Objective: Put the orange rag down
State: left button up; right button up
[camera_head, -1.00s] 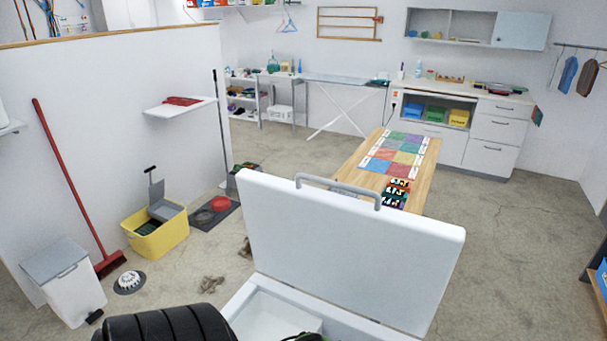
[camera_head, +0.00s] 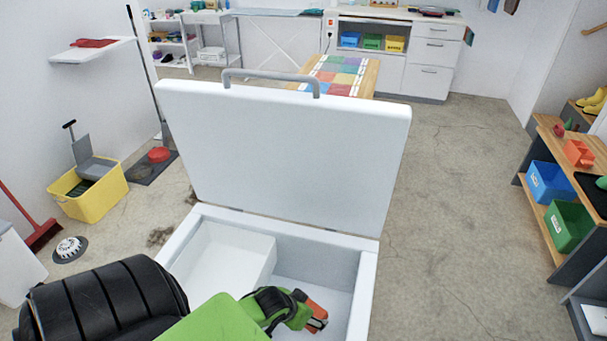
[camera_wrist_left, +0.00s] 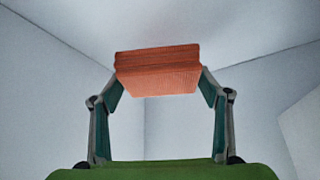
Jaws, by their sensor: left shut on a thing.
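The orange rag (camera_head: 316,309) is a folded, ribbed block in the jaws of my left gripper (camera_head: 314,319). In the left wrist view the rag (camera_wrist_left: 158,70) is held between the two fingertips (camera_wrist_left: 160,82), with pale walls around it. My gripper is within the opening of a white chest (camera_head: 365,295) whose lid (camera_head: 285,150) stands open behind it. I cannot tell whether the rag touches the chest's floor. My right gripper is not in view.
A raised white step (camera_head: 220,258) fills the chest's left part. A yellow bucket (camera_head: 95,200) and a red broom (camera_head: 42,235) are at left. A wooden shelf unit (camera_head: 550,215) with blue and green bins stands at right. The floor between chest and shelf is clear.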

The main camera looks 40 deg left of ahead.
pick_arm(q)
notch_tip(320, 180, down, 4)
jog(key=shift+f+b, duration=0.1)
jog(key=shift+b, duration=0.2)
jog(key=o, duration=1.1)
jog(key=p+v, duration=0.1)
jog(key=v, duration=0.6)
jog(key=shift+s+r, duration=0.15)
jog(key=shift+r, duration=0.15)
